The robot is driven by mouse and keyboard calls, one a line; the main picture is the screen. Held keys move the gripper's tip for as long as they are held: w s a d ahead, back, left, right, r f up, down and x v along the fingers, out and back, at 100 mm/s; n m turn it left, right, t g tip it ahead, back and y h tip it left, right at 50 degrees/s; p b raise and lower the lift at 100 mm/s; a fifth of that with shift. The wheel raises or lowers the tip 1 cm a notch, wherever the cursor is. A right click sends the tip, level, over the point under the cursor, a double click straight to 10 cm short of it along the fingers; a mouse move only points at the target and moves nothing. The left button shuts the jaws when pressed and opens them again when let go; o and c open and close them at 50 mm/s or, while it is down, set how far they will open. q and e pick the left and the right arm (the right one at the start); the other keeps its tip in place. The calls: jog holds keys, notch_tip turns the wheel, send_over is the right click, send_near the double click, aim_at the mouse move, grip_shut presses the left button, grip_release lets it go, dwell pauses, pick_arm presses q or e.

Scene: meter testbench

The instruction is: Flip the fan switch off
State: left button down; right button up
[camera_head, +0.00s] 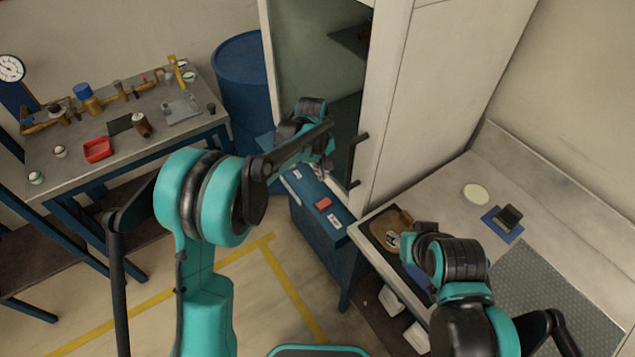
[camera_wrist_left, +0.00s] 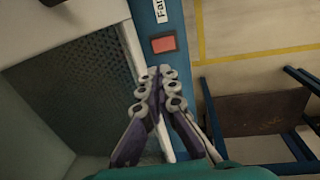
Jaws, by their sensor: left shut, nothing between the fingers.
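The fan switch is a red rocker (camera_head: 323,203) on the sloped blue panel (camera_head: 338,236) below the tall cabinet, between white labels. In the left wrist view the red rocker (camera_wrist_left: 162,44) sits just beyond my fingertips, beside a label partly reading "Fan" (camera_wrist_left: 160,10). My left gripper (camera_wrist_left: 161,74) is shut and empty, its fingertips close to the switch; I cannot tell if they touch it. In the head view my left gripper (camera_head: 317,171) is partly hidden by its arm, just behind the switch. My right arm is over the right bench; its fingers are not clear.
The open cabinet's frame and black handle (camera_head: 355,158) stand right beside the left gripper. A blue barrel (camera_head: 243,85) and a tool bench (camera_head: 60,165) are at the left. The right bench holds a cream disc (camera_head: 475,194) and a dark device (camera_head: 509,215). Floor in front is open.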

aim_at(327, 201)
pick_arm(q)
jog(key=shift+w+d+f, duration=0.2)
jog(key=shift+w+f, duration=0.25)
jog(key=shift+w, duration=0.05)
jog(key=f+b, duration=0.1)
jog(key=f, duration=0.3)
jog(key=d+f+b, duration=0.1)
jog(key=f, duration=0.4)
jog(key=w+f+b, duration=0.1)
jog(key=f+b, duration=0.1)
jog(key=f, duration=0.3)
jog(key=shift+d, duration=0.15)
jog(key=shift+r, duration=0.1)
